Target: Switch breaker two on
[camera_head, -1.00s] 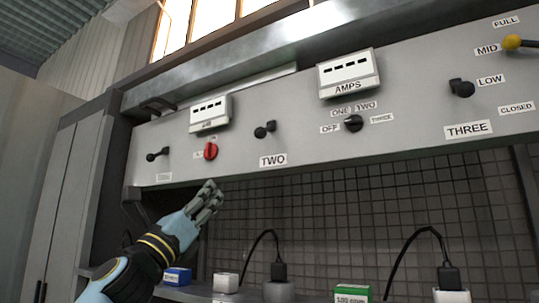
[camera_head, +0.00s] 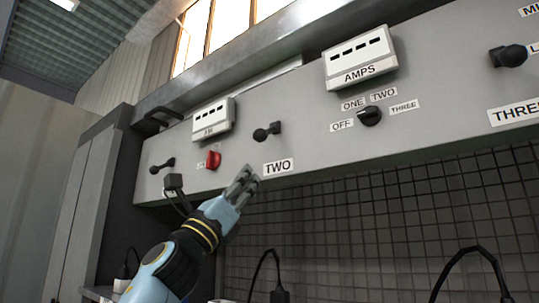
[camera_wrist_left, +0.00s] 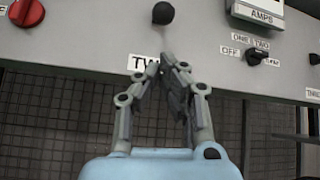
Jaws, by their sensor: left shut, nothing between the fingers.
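Breaker two is a black ball-ended lever (camera_head: 266,131) on the grey panel, above the white TWO label (camera_head: 278,167). In the head view its ball end points left. In the left wrist view the black ball (camera_wrist_left: 163,13) shows above the fingertips, and the fingers partly cover the TWO label. My right gripper is not in view.
A red knob (camera_head: 213,160) and another black lever (camera_head: 162,166) are to the left on the panel. A black selector knob (camera_head: 370,116) sits under the AMPS meter (camera_head: 360,57) to the right. Dark mesh (camera_head: 370,210) fills the space below the panel.

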